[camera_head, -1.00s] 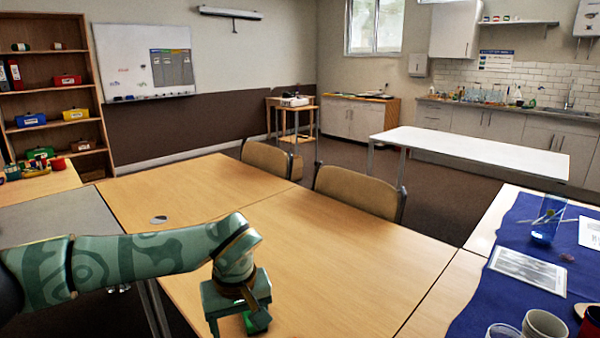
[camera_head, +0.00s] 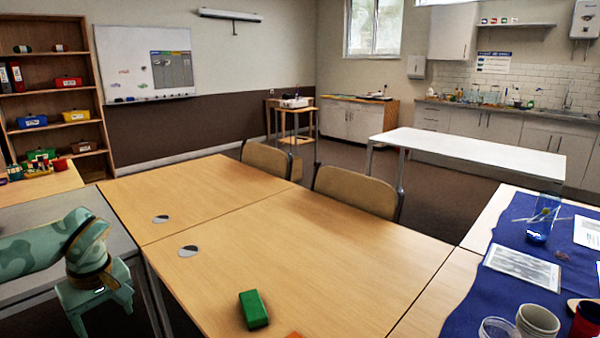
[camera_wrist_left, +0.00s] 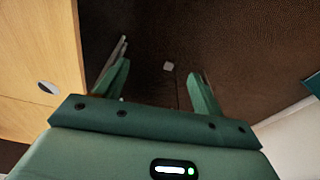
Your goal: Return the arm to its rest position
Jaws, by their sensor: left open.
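My left arm comes in from the left in the head view. Its gripper (camera_head: 103,308) hangs off the left edge of the wooden table, over the gap by the grey table. In the left wrist view the gripper (camera_wrist_left: 160,82) has its two green fingers apart, with nothing between them but the dark floor well below. A green block (camera_head: 253,309) lies on the wooden table (camera_head: 300,240) near its front, well to the right of the gripper. My right gripper is not in view.
A grey table (camera_head: 35,255) stands under my left arm. Two chairs (camera_head: 357,190) are at the wooden table's far side. A blue cloth (camera_head: 490,290) on the right holds cups, a blue bottle (camera_head: 541,222) and papers. The middle of the wooden table is clear.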

